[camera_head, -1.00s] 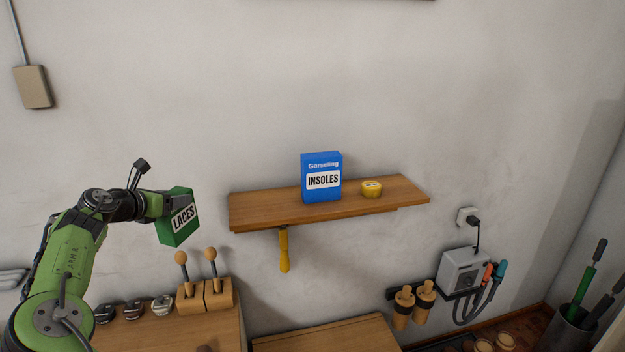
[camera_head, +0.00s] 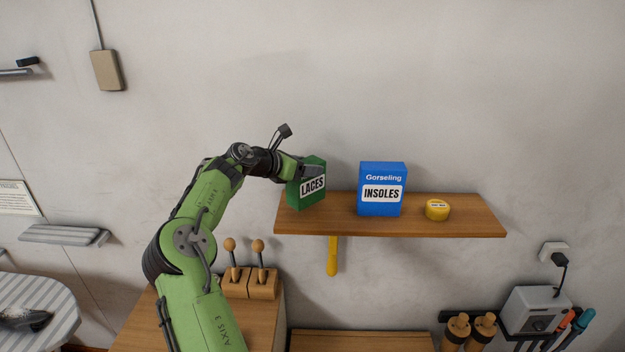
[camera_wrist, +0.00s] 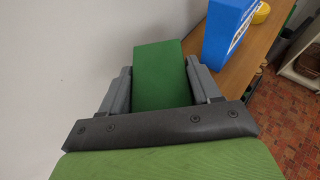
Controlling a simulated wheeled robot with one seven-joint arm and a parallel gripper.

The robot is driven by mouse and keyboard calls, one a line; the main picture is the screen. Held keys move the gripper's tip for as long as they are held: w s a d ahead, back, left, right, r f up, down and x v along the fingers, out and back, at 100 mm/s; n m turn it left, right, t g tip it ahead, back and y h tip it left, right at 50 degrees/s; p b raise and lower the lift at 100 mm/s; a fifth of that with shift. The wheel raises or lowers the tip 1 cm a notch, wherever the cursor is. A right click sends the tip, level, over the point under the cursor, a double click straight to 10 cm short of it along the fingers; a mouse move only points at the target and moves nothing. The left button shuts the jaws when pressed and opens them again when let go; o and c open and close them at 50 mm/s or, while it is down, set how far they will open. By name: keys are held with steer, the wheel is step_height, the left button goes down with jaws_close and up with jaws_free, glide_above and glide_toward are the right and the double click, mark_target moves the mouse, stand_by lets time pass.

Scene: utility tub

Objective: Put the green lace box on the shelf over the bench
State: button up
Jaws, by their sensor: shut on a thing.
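The green lace box (camera_head: 312,187), with a white LACES label, is held in my gripper (camera_head: 308,172) at the left end of the wooden shelf (camera_head: 460,221). In the wrist view the green box (camera_wrist: 162,75) sits between the two grey fingers of my gripper (camera_wrist: 163,85). The box is slightly tilted and overlaps the shelf's left end in the head view. I cannot tell whether its bottom touches the board. The shelf also shows in the wrist view (camera_wrist: 243,68).
A blue INSOLES box (camera_head: 382,190) stands on the shelf to the right of the green box, with a gap between them. A round yellow tin (camera_head: 437,210) sits further right. The shelf's right end is clear. Two wooden-handled tools (camera_head: 248,275) stand in blocks below left.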

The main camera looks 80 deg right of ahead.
step_height(320, 180, down, 3)
steer(key=shift+f, duration=0.1)
steer(key=shift+w+a, duration=0.25)
steer(key=shift+s+d+f, duration=0.15)
steer(key=shift+f, duration=0.05)
steer(key=o, duration=1.4)
steer(key=shift+o, duration=0.2)
steer(key=shift+r, duration=0.2)
steer(key=b+v, duration=0.1)
steer(key=v, duration=1.1)
steer(key=shift+f, duration=0.15)
